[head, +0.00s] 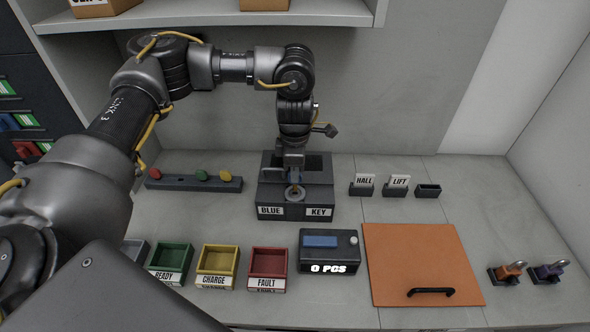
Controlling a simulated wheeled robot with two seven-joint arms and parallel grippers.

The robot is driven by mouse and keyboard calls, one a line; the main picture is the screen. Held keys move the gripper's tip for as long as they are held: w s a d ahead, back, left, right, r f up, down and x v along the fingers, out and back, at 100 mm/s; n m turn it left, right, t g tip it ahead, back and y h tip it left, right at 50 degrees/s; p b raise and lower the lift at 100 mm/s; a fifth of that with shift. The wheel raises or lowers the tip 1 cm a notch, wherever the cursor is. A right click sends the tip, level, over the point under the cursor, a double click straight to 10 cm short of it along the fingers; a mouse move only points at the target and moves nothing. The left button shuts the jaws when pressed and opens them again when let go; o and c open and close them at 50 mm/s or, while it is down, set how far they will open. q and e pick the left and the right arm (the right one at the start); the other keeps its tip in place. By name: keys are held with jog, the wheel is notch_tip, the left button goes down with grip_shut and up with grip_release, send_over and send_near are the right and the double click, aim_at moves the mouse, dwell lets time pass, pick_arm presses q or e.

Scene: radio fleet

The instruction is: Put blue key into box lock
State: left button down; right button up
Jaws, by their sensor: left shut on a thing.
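A black box (268,193) with labels reading "BLUE" and "KEY" stands at the middle of the counter. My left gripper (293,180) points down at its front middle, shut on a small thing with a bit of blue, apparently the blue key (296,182). Most of the key is hidden by the fingers. A round metallic part, apparently the lock (296,192), shows on the box just below the fingertips. I cannot tell whether the key is in it. My right gripper is not in view.
Orange (511,271) and purple (549,272) keys stand at right. An orange panel (420,258) with a black handle lies beside a counter device (329,254). Green (172,257), yellow (217,260) and red (268,263) bins stand in front. A rail (190,183) lies behind.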

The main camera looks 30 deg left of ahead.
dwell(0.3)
pick_arm(q)
jog(key=shift+f+b, duration=1.3)
jog(key=shift+f, duration=0.65)
jog(key=c, duration=1.4)
grip_release()
notch_tip(320, 180, up, 10)
jog(key=shift+f+b, duration=0.1)
jog(key=shift+b, duration=0.9)
jog(key=shift+r, duration=0.55)
